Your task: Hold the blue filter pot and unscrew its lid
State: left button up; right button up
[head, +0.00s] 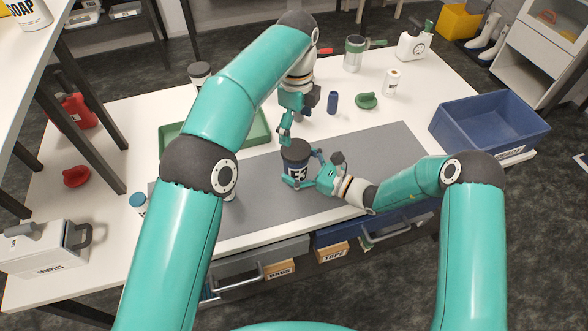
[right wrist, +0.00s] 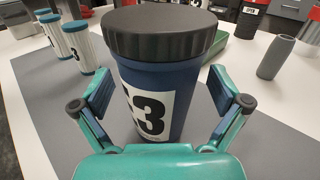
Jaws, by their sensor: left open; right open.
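The blue filter pot (head: 295,170) stands upright on the grey mat, with a white number label and a dark lid (head: 296,150) on top. In the right wrist view the pot (right wrist: 178,95) fills the middle under its wide ribbed black lid (right wrist: 160,32). My right gripper (head: 305,168) is open, with its two fingers on either side of the pot's body, below the lid; a gap shows beside the pot. My left gripper (head: 285,136) is open and empty, just behind and above the lid in the head view, apart from it as far as I can see.
A green tray (head: 176,131) lies left of the pot, partly behind my left arm. White cartridges with blue-green caps (right wrist: 88,46) stand at the mat's left. A dark blue cylinder (head: 333,102) and a blue crate (head: 490,122) are to the right. The mat (head: 385,150) has free room at right.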

aim_at(296, 148)
jog(key=shift+w+a, duration=0.15)
jog(key=shift+a, duration=0.05)
grip_shut()
pick_arm(q)
jog(key=m, duration=1.3)
jog(key=shift+f, duration=0.1)
jog(key=shift+f+m, duration=0.3)
jog(key=shift+f, duration=0.25)
notch_tip(296, 148, down, 7)
jog(key=shift+r, duration=0.15)
